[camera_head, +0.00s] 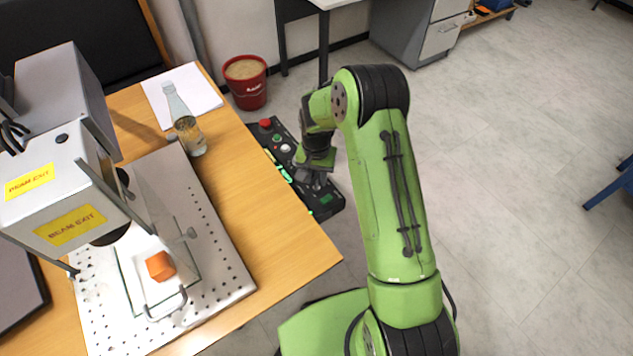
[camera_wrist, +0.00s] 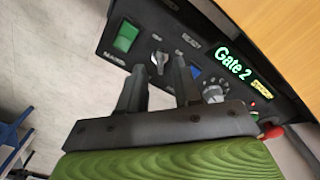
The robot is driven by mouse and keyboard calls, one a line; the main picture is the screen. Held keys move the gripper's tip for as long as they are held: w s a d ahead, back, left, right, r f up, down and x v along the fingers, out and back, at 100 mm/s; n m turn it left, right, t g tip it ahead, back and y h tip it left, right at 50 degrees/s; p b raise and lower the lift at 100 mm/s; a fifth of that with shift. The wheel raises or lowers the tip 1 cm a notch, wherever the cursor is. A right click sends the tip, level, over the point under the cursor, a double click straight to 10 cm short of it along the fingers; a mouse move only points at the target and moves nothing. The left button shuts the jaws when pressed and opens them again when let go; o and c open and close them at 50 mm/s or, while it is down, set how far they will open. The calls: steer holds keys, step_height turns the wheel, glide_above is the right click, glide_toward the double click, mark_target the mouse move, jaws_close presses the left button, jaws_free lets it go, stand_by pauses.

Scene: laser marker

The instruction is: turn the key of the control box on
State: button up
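The black control box (camera_head: 322,207) stands beside the right edge of the wooden table in the head view, partly hidden by my arm. The wrist view shows its panel close up, turned on its side. A silver key switch (camera_wrist: 158,61) is on that panel, between a green rocker switch (camera_wrist: 126,37) and a blue button (camera_wrist: 195,71). My gripper (camera_wrist: 159,66) is at the panel with its two fingers apart, one on each side of the key. I cannot tell whether either finger touches it. In the head view, my gripper (camera_head: 315,180) covers this part of the box.
A round dial (camera_wrist: 215,91) and a lit "Gate 2" display (camera_wrist: 244,65) are close to the right finger. The laser machine (camera_head: 65,190) and a bottle (camera_head: 184,122) stand on the table (camera_head: 290,240). A red bucket (camera_head: 246,88) is behind the box.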

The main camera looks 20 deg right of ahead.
steer(key=shift+f, duration=0.95)
steer(key=shift+c, duration=0.2)
jaws_close()
